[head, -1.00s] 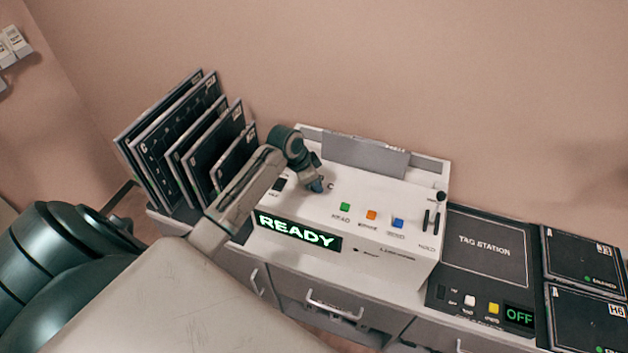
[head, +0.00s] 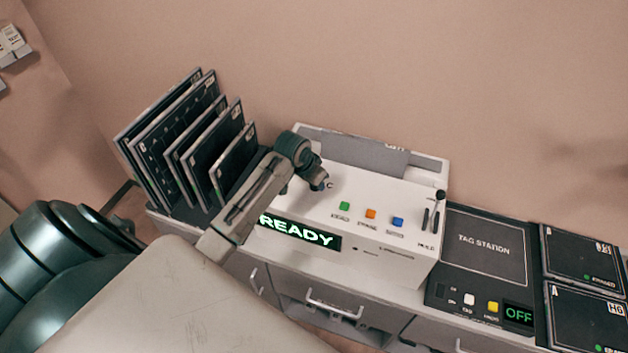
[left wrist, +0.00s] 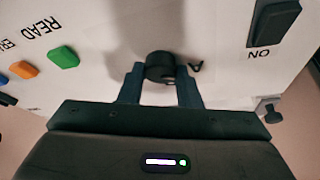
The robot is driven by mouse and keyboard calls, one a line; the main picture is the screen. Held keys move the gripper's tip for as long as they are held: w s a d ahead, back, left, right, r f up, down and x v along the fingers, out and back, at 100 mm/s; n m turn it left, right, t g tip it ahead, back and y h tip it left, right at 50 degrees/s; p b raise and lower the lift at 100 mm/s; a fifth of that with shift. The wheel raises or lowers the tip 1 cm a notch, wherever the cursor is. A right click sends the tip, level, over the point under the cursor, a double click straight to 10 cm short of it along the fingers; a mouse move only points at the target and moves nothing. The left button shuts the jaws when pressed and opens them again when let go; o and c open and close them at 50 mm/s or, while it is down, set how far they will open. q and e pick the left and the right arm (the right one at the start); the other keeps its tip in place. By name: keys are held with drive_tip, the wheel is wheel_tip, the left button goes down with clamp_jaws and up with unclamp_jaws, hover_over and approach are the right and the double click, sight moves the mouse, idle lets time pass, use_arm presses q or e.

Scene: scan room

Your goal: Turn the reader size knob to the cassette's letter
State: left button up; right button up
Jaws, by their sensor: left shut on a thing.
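The white reader (head: 400,250) stands on the counter, with READY lit on its front display. Its dark size knob (left wrist: 158,66) shows in the left wrist view, with a letter A printed just to its right. My left gripper (left wrist: 161,84) is shut on the knob, one finger on each side. Which letter the knob points to I cannot tell. My right gripper is not in view.
Green (head: 344,206), orange (head: 370,214) and blue (head: 397,222) buttons and a lever (head: 438,200) are on the reader. Dark cassettes (head: 235,160) stand in a rack at left. The tag station (head: 487,250) reads OFF, with more cassettes (head: 585,315) at right.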

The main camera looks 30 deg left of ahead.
use_arm(q)
drive_tip(key=o, duration=1)
drive_tip(key=shift+c, duration=0.2)
drive_tip(key=shift+r, duration=0.1)
drive_tip(key=shift+s+r, duration=0.15)
drive_tip(key=shift+r, duration=0.15)
drive_tip(key=b+v, duration=0.3)
drive_tip(key=v, duration=0.7)
